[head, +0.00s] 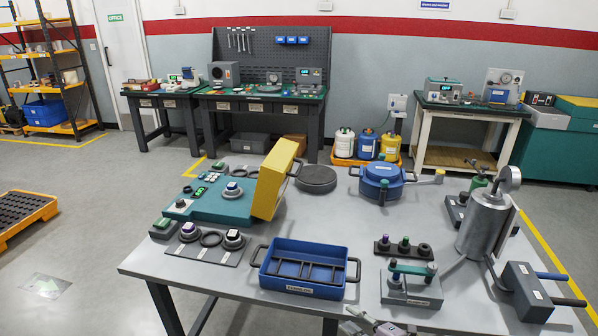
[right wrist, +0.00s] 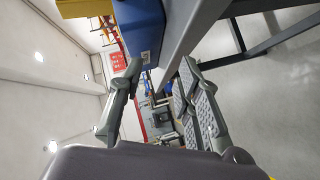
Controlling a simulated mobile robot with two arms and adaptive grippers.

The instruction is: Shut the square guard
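The square guard is a yellow square panel (head: 275,180). It stands raised, tilted steeply, at the right end of a teal tester base (head: 213,207) on the grey table. A black handle sticks out from its right side. A yellow part (right wrist: 85,8), probably the guard, shows at the top left of the right wrist view. My right gripper (head: 368,319) is at the bottom edge of the head view, near the table's front edge, well away from the guard. In the right wrist view, its fingers (right wrist: 160,85) are spread with nothing between them. My left gripper is not in view.
A blue tray (head: 303,246) stands in front of the guard and also shows in the right wrist view (right wrist: 140,35). A black round disc (head: 316,178) and a blue round lidded pot (head: 382,180) are behind. A metal cylinder (head: 484,227) stands at right.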

